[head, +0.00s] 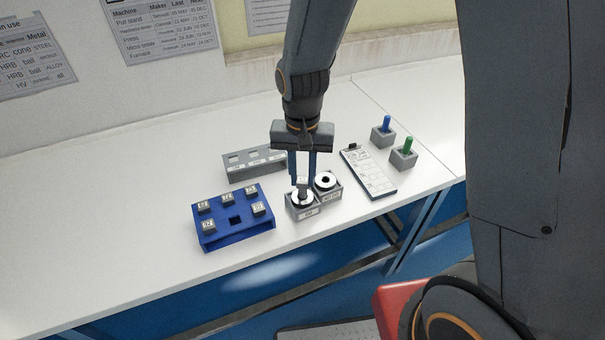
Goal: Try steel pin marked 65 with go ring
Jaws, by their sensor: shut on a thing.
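My gripper (303,174) points straight down over the left of two ring gauges at the middle of the bench. It is shut on a small grey steel pin (303,189). The pin stands upright at the hole of the left white ring (303,200); how deep it sits in the hole cannot be told. That ring lies on a grey holder (308,213) with a label too small to read. The right white ring (326,180), with a dark centre, is beside it and uncovered. The pin's marking cannot be read.
A blue block (237,239) at left holds several labelled grey pins and has one empty square slot. Behind it stands a grey rack (240,176) with labelled slots. A clipboard (369,174), a blue-handled tool (386,124) and a green-handled tool (408,146) are at right. The far-left bench is clear.

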